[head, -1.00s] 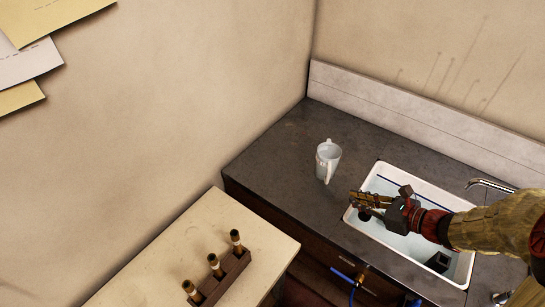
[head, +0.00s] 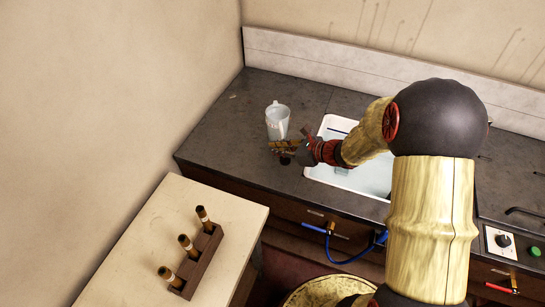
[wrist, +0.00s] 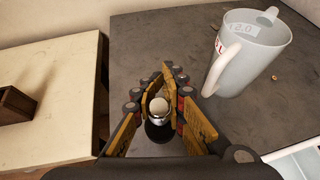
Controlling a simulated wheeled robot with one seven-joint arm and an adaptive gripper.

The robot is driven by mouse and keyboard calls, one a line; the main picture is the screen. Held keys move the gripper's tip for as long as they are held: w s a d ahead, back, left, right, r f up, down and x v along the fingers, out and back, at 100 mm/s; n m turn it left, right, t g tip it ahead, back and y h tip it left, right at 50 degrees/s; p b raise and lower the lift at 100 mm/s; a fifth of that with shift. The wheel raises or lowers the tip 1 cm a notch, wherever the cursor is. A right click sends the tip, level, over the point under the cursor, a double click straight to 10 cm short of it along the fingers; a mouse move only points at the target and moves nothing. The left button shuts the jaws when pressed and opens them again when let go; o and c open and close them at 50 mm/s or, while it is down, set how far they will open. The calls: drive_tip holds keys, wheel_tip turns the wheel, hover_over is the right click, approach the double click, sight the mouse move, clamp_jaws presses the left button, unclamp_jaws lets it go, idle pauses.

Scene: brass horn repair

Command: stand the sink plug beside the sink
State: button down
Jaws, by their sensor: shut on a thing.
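The sink plug, dark with a pale metal knob, is between the fingers of my gripper (wrist: 160,92) in the wrist view, where its knob (wrist: 158,106) shows. My gripper (head: 282,147) is shut on it. In the head view the dark plug (head: 285,160) hangs below my fingers, over the counter left of the sink. Whether its underside touches the counter I cannot tell. The white sink (head: 331,124) is partly hidden by my arm; its rim (wrist: 302,152) shows at the lower right of the wrist view.
A clear measuring jug (head: 277,121) stands on the dark counter (head: 225,125) just behind my gripper, and close on the right in the wrist view (wrist: 247,60). A pale side table (head: 140,235) holds a rack (head: 200,262) of brown-tipped pieces. The counter left of the jug is bare.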

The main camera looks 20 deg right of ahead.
drive_tip(key=shift+w+a+f, duration=0.25)
drive_tip(key=shift+w+f, duration=0.65)
drive_tip(key=shift+f, duration=0.25)
drive_tip(key=shift+w+f+b, duration=0.15)
drive_tip(key=shift+f+b, duration=0.65)
drive_tip(key=shift+f, duration=0.7)
drive_tip(key=shift+f, duration=0.15)
drive_tip(key=c, duration=1.8)
unclamp_jaws()
